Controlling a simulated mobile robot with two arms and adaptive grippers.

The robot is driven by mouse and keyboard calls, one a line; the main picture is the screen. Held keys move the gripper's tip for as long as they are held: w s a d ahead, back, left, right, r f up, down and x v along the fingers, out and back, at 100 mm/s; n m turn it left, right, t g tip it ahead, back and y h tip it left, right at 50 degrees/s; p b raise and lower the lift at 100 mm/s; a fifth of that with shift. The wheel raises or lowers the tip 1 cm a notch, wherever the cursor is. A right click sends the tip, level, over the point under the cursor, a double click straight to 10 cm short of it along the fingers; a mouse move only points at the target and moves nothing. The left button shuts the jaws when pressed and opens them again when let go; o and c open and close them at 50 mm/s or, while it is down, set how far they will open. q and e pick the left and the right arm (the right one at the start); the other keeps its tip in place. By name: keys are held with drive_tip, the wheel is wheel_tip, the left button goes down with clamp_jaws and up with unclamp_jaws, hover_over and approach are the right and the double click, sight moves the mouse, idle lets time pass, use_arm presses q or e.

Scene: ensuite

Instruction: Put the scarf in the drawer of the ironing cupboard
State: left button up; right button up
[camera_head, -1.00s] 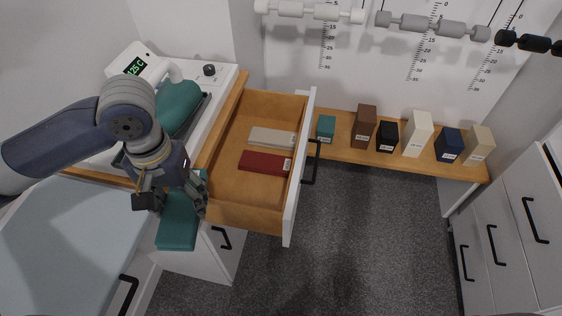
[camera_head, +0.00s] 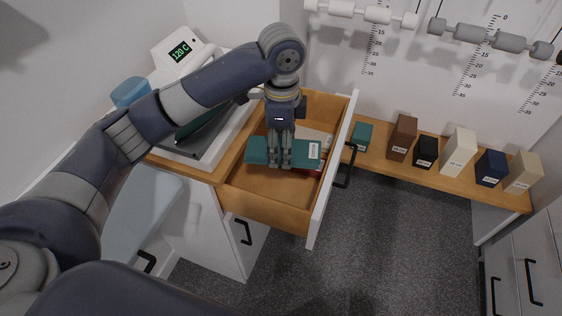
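The scarf is a folded teal bundle (camera_head: 258,152) with a white label at its right end. It is over the inside of the open drawer (camera_head: 262,190) of the ironing cupboard (camera_head: 205,225). My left gripper (camera_head: 280,163) comes down from above, shut on the scarf's middle; its fingers hide part of it. I cannot tell whether the scarf touches what lies below. My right gripper is not in view.
A white unit with a "120 C" display (camera_head: 180,52) stands on the cupboard top, behind my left arm. Several labelled boxes (camera_head: 402,138) stand on a wooden shelf at right. The drawer's front part is bare. White drawers (camera_head: 535,265) stand at far right.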

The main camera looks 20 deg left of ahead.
sight(285, 195)
use_arm(q)
drive_tip(key=m, duration=0.1)
drive_tip(key=w+f+m, duration=0.1)
drive_tip(key=shift+w+d+m, duration=0.2)
drive_tip(key=shift+d+m, duration=0.05)
drive_tip(key=shift+m, duration=0.05)
drive_tip(key=shift+f, duration=0.2)
wheel_tip(285, 195, down, 18)
drive_tip(key=shift+r+b, duration=0.2)
drive_tip(key=shift+b, duration=0.15)
drive_tip(key=shift+f, duration=0.15)
drive_tip(key=o, duration=1.1)
wheel_tip(285, 195, up, 12)
drive_tip(key=shift+r, duration=0.2)
